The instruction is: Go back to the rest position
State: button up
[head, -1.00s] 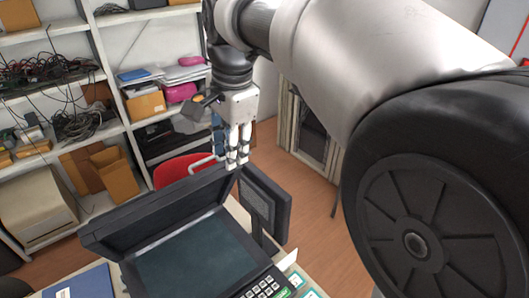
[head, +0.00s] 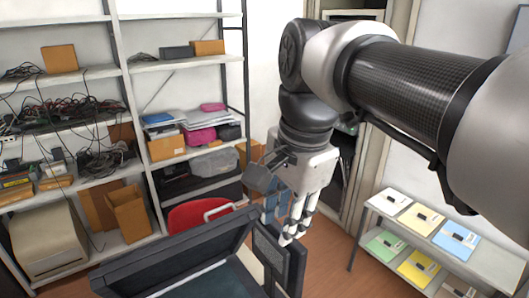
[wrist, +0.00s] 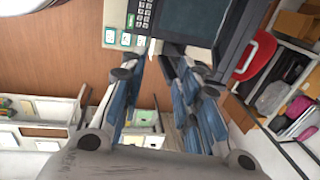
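My gripper (head: 291,238) hangs with its fingers pointing down, near the upper edge of the copier's display panel (head: 270,250) in the head view. In the wrist view my gripper (wrist: 148,68) has its blue-padded fingers apart, with nothing visible between them. The copier's open black lid (head: 175,255) is at the bottom of the head view, left of the gripper. The copier's keypad (wrist: 143,15) shows at the top of the wrist view.
A white table (head: 485,262) at right holds coloured cards with small black toner cartridges. Shelves (head: 110,70) with cables and boxes line the left wall. A red chair (head: 195,213) stands behind the copier. Wooden floor (head: 330,255) shows between copier and table.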

jog(key=w+a+f, duration=0.3)
jog(key=w+a, duration=0.2)
jog(key=w, duration=0.3)
jog(key=w+a+f, duration=0.4)
jog(key=w+a, duration=0.2)
jog(key=w, duration=0.3)
jog(key=shift+w+a, duration=0.15)
jog(key=shift+a, duration=0.05)
jog(key=shift+w+a+f, duration=0.2)
jog(key=shift+w+a, duration=0.15)
jog(key=shift+w, duration=0.15)
jog(key=shift+w+a+f, duration=0.2)
jog(key=shift+w+a, duration=0.1)
jog(key=shift+w, duration=0.15)
dwell(1.9)
